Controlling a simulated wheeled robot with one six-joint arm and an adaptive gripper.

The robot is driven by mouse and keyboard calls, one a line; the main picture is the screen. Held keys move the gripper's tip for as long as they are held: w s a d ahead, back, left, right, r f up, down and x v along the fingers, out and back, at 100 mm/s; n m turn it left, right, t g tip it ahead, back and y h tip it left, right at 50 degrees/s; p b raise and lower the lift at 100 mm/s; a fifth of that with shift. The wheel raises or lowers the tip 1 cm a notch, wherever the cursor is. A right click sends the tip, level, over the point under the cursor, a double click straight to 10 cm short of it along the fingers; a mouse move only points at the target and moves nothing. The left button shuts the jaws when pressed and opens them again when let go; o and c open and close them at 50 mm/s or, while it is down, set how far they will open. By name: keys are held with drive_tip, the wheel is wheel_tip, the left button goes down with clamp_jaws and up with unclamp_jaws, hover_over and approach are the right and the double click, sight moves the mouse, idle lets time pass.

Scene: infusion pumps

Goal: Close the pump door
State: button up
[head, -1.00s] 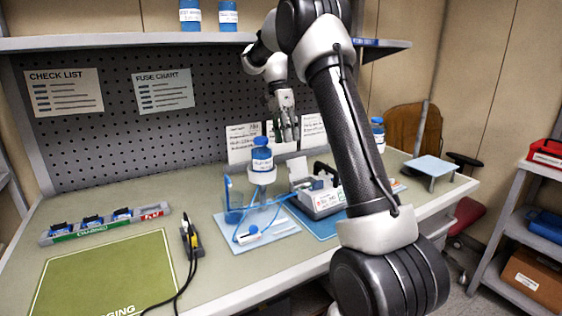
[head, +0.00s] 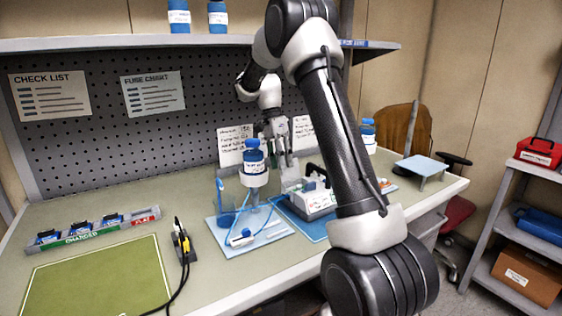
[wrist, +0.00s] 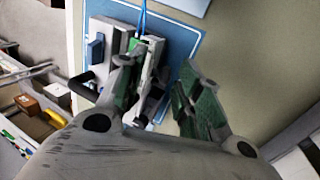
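The grey-and-white pump (head: 312,202) sits on a blue mat on the bench, partly hidden behind my arm in the head view. A pale upright panel (head: 291,178), which looks like its open door, stands at the pump's left end. In the wrist view the pump (wrist: 108,42) lies upper left, with a pale strip (wrist: 153,68) along its right side that may be the door. My gripper (head: 284,158) is just above the panel. In the wrist view its fingers (wrist: 160,95) are spread apart, the left one overlapping the pump. Contact cannot be told.
A blue-capped bottle (head: 254,160) on a stand, with blue tubing, is left of the pump. A charging strip (head: 95,232), a green mat (head: 100,280) and a black cabled device (head: 181,243) are further left. A small raised blue platform (head: 423,167) is at right.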

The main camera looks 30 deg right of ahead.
sight(287, 176)
clamp_jaws()
drive_tip(key=shift+s+r, duration=0.1)
drive_tip(key=shift+s, duration=0.05)
idle(0.4)
drive_tip(key=s+t, duration=0.1)
drive_tip(key=t, duration=0.2)
drive_tip(key=shift+s+r, duration=0.4)
drive_tip(key=s+t, duration=0.1)
drive_tip(key=t, duration=0.1)
drive_tip(key=s+t, duration=0.1)
drive_tip(key=t, duration=0.1)
drive_tip(key=shift+s+d, duration=0.15)
drive_tip(key=shift+s, duration=0.05)
drive_tip(key=shift+s+d+f+t+y, duration=0.15)
drive_tip(key=shift+s+t, duration=0.4)
drive_tip(key=shift+t, duration=0.4)
drive_tip(key=shift+s+a+f+t+y, duration=0.15)
drive_tip(key=shift+s+t, duration=0.35)
drive_tip(key=shift+t, duration=0.45)
drive_tip(key=shift+d, duration=0.1)
drive_tip(key=shift+o, duration=1.6)
unclamp_jaws()
